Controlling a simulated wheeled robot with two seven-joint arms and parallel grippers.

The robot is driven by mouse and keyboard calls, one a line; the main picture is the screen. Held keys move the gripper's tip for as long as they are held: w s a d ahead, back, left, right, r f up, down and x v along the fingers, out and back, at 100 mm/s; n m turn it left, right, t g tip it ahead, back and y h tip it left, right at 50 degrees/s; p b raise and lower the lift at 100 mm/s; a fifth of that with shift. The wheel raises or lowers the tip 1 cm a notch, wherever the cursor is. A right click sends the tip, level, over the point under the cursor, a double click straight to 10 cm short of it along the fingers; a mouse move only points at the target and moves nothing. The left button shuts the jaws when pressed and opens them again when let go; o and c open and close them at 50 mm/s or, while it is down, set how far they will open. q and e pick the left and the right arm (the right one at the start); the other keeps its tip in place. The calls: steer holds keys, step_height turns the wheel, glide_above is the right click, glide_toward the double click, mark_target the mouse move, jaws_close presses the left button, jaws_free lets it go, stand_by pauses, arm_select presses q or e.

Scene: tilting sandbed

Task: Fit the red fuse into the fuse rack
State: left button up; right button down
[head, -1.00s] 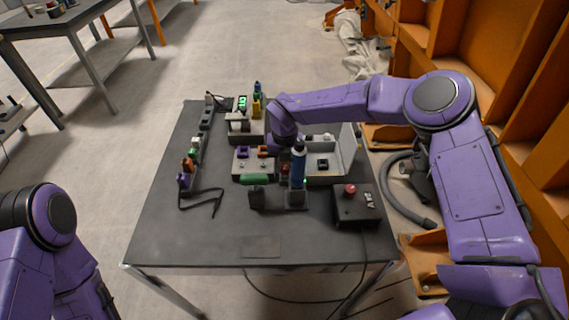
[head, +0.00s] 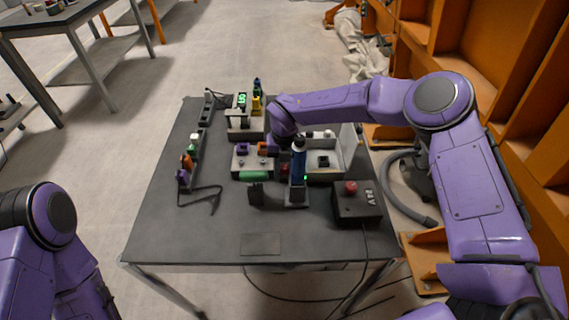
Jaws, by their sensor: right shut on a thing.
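The fuse rack (head: 251,163) is a grey block near the middle of the table, with a purple and an orange fuse standing in it. My right gripper (head: 284,158) points down at the rack's right end, mostly hidden behind my wrist and a blue cylinder. A small patch of the red fuse (head: 284,168) shows just under it; the gripper is shut on it. I cannot tell whether the fuse touches the rack. My left gripper is out of view; only my left arm shows at the lower left.
A grey open box (head: 342,160) is to the right. A black box with a red button (head: 357,205) is at the front right. The table's front left (head: 170,235) is clear.

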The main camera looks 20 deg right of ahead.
steer(key=shift+f, duration=0.35)
steer(key=c, duration=0.7)
jaws_free()
steer(key=shift+r, duration=0.1)
steer(key=shift+w+r+p, duration=0.15)
steer(key=shift+r+p, duration=0.2)
steer(key=shift+r, duration=0.2)
steer(key=shift+o, duration=1.2)
steer(key=r+p, duration=0.1)
steer(key=r, duration=0.1)
steer(key=r+p, duration=0.1)
steer(key=shift+s+a+r, duration=0.1)
steer(key=shift+s+r, duration=0.1)
steer(key=shift+r, duration=0.15)
step_height(320, 180, up, 2)
steer(key=shift+w+r+p, duration=0.1)
steer(key=shift+p, duration=0.8)
steer(key=shift+r+p, duration=0.35)
steer(key=shift+r, duration=0.2)
steer(key=shift+f, duration=0.1)
